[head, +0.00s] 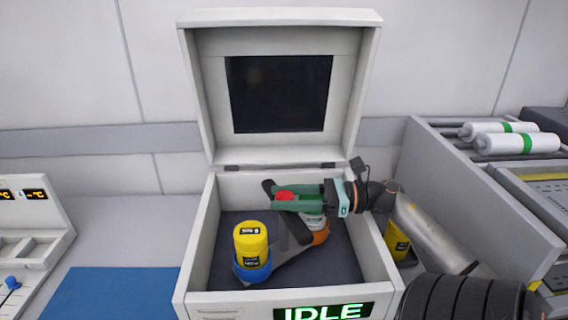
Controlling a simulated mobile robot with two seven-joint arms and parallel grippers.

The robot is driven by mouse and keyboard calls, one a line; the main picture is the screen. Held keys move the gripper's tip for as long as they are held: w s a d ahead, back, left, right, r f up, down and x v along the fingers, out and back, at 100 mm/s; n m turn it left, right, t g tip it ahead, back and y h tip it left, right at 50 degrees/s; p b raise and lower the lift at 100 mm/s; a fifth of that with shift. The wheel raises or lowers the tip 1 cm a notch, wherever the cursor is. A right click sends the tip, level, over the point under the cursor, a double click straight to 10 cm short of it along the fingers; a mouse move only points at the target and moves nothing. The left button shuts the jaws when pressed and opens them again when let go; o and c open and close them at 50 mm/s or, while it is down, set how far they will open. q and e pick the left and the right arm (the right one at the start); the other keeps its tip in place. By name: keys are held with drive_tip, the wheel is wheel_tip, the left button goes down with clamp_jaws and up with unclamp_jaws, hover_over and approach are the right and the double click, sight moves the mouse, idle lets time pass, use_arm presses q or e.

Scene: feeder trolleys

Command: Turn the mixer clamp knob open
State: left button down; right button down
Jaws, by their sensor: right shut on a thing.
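The mixer (188,255) is a white box with its lid (280,17) raised and a display reading IDLE on its front. Inside, a yellow jar (250,240) stands in a blue cup on a grey rotor arm. Above the rotor's middle is the clamp knob (285,196), with a red cap and dark arms that reach past the fingers. My right gripper (284,198) comes in from the right over the box wall, its green fingers shut on the knob. The fingers partly hide the knob and the orange and silver part below. My left gripper is not in view.
The open lid stands up behind my gripper. At right are a grey rack (480,190) with white, green-banded cylinders (515,143) and another yellow jar (397,241). A blue mat (110,296) lies empty at left, beside a panel with small displays (30,225).

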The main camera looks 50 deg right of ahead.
drive_tip(key=shift+c, duration=1.9)
unclamp_jaws()
drive_tip(key=b+v, duration=0.1)
drive_tip(key=v, duration=1.1)
drive_tip(key=shift+s, duration=0.2)
drive_tip(key=shift+d, duration=0.15)
drive_tip(key=shift+c, duration=0.3)
